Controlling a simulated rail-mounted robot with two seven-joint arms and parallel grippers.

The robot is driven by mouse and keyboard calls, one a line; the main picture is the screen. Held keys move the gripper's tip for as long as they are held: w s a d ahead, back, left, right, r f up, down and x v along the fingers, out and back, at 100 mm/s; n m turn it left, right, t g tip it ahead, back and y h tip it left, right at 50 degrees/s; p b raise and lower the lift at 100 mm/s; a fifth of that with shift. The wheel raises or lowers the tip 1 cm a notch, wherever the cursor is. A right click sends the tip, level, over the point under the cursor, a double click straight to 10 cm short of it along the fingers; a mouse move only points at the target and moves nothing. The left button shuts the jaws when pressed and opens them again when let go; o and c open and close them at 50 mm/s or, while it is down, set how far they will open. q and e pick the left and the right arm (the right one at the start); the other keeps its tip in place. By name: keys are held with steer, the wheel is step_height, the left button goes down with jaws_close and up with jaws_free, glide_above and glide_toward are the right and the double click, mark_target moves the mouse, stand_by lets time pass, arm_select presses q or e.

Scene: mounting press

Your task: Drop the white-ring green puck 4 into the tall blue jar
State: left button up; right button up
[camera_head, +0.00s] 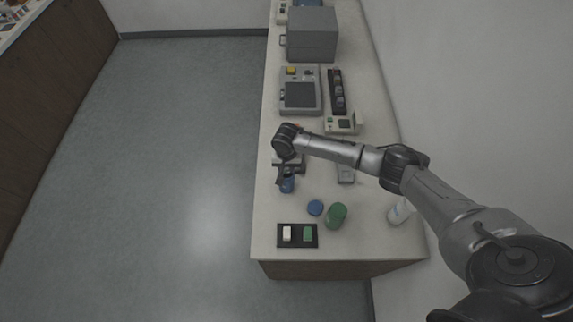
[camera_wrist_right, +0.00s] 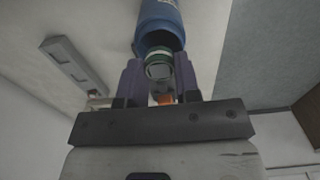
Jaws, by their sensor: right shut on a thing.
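My right gripper (camera_head: 285,174) is over the tall blue jar (camera_head: 287,186) on the bench. In the right wrist view the gripper (camera_wrist_right: 158,68) is shut on a green puck with a pale ring (camera_wrist_right: 158,55). The puck is in line with the open mouth of the blue jar (camera_wrist_right: 160,18). I cannot tell whether its lower edge is inside the rim. The number on the puck is not readable. My left gripper is not in view.
A blue lid (camera_head: 315,207) and a green jar (camera_head: 336,215) stand nearer on the bench. A black tray (camera_head: 297,244) holds a white and a green piece. A white bottle (camera_head: 399,211) stands at the right. Machines (camera_head: 301,92) stand farther back.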

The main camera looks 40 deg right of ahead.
stand_by(0.4)
steer(key=o, duration=0.8)
steer(key=shift+o, duration=0.2)
steer(key=shift+r, duration=0.1)
step_height(320, 180, up, 3)
steer(key=p, duration=0.4)
steer(key=shift+r, duration=0.15)
step_height(320, 180, up, 3)
steer(key=p, duration=0.3)
steer(key=shift+f+p, duration=0.2)
steer(key=shift+p, duration=0.1)
stand_by(0.3)
